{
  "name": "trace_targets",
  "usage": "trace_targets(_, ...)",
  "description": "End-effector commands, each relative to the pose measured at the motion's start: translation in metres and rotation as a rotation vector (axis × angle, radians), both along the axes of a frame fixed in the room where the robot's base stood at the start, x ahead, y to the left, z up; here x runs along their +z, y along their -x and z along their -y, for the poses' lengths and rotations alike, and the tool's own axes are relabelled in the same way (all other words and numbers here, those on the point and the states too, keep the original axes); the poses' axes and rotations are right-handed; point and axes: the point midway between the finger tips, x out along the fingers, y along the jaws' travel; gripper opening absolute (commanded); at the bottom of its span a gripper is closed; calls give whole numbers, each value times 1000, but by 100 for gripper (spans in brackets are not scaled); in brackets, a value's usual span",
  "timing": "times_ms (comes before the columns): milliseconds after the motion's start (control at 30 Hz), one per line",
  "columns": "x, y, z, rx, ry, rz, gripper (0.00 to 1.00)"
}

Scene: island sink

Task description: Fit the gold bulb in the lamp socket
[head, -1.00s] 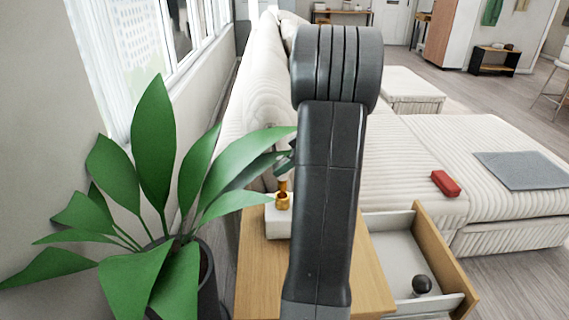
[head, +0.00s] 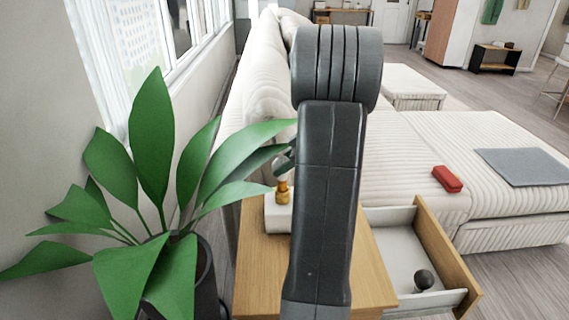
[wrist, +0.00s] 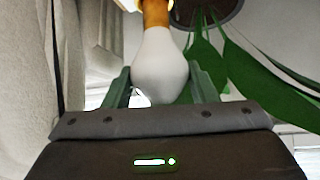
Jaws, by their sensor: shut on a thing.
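My gripper (wrist: 162,84) is shut on the gold bulb (wrist: 160,62), which has a white glass body and a gold end pointing away from the fingers. In the head view only a small part of my gripper (head: 284,160) shows, between a leaf and my arm. The gold lamp socket (head: 283,197) stands on a white lamp base (head: 277,218) on the wooden side table. The bulb's gold end is right above the socket and looks to touch it or enter it. I cannot tell how deep it sits.
A potted plant (head: 160,215) stands left, its leaves close to my gripper. The wooden side table (head: 262,272) has an open drawer (head: 440,250) with a dark bulb (head: 424,280) in it. A sofa (head: 430,160) behind carries a red object (head: 447,179) and a grey cloth (head: 525,167).

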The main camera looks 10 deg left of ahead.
Motion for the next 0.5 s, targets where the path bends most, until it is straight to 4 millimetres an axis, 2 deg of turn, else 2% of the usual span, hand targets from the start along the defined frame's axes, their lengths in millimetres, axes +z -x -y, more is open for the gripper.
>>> trace_targets(500,-14,0,0,0,0,0,26)
